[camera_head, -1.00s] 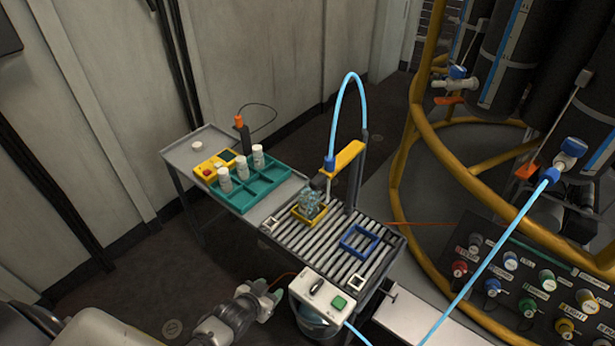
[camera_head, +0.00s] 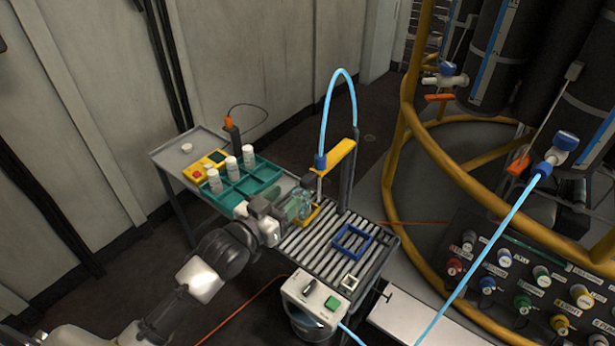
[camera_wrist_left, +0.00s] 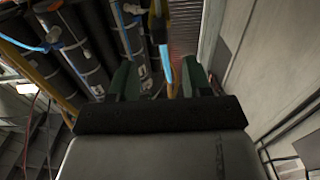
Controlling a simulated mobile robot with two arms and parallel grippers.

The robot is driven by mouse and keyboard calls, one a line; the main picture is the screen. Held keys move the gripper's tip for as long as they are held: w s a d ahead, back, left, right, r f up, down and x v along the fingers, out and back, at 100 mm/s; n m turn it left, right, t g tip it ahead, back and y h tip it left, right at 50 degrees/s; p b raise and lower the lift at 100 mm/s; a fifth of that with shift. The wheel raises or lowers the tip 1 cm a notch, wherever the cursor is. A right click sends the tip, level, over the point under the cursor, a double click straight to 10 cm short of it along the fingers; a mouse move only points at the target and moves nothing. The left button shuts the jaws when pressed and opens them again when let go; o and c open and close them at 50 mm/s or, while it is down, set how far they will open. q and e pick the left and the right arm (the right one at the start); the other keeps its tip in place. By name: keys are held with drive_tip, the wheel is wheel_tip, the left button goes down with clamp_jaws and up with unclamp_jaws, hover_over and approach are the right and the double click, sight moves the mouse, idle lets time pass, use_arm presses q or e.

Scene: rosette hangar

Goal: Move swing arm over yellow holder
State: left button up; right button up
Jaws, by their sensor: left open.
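The yellow swing arm (camera_head: 338,156) reaches out from a dark post, with a blue hose fitting at its front end. From this angle I cannot tell whether that end is directly above the yellow holder (camera_head: 318,214). The holder sits on the roller bed, partly hidden by my gripper and a clear glass vessel (camera_head: 303,208). My left gripper (camera_head: 297,198) is open beside the vessel and below the arm's end; contact cannot be told. In the left wrist view, the open green fingers (camera_wrist_left: 160,78) point toward the yellow arm (camera_wrist_left: 157,22) and blue hose. The right gripper is not in view.
A teal tray (camera_head: 243,190) with white bottles and a yellow control box (camera_head: 205,166) stand left of the rollers. A blue square frame (camera_head: 352,241) lies on the rollers. A switch box (camera_head: 312,300) is at the front. Yellow tubing (camera_head: 440,150) curves at right.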

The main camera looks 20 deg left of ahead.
sight(302, 183)
use_arm(q)
drive_tip(key=x, duration=0.8)
drive_tip(key=shift+w+d+f, duration=0.1)
drive_tip(key=shift+w+d, duration=0.05)
drive_tip(key=shift+w, duration=0.25)
clamp_jaws()
